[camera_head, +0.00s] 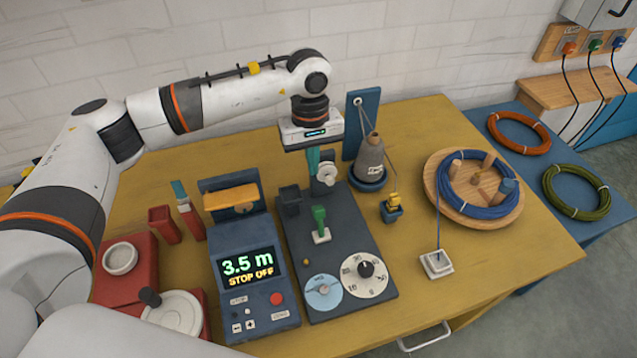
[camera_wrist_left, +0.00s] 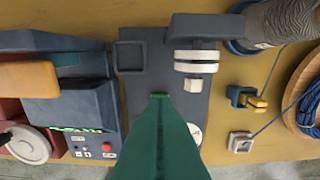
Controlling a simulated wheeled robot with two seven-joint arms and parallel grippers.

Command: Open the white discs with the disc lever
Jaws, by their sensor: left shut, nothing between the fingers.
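The white discs (camera_head: 326,173) sit on a dark upright at the back of the grey machine plate, just below my left gripper in the head view. They show edge-on in the left wrist view (camera_wrist_left: 195,61), with a small white block close by. A green lever (camera_head: 320,217) on a white base stands nearer the front of the plate; in the left wrist view my fingers seem to hide it. My left gripper (camera_head: 313,168) points down beside the discs, its green fingers shut and empty. Whether the fingertips touch anything is unclear. My right gripper is out of view.
A blue meter box (camera_head: 245,268) reading 3.5 m, STOP OFF stands left of the plate. A grey cone (camera_head: 370,158) stands behind right. A wooden tray (camera_head: 513,205) holds a blue coil. The yellow table's front right is mostly clear.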

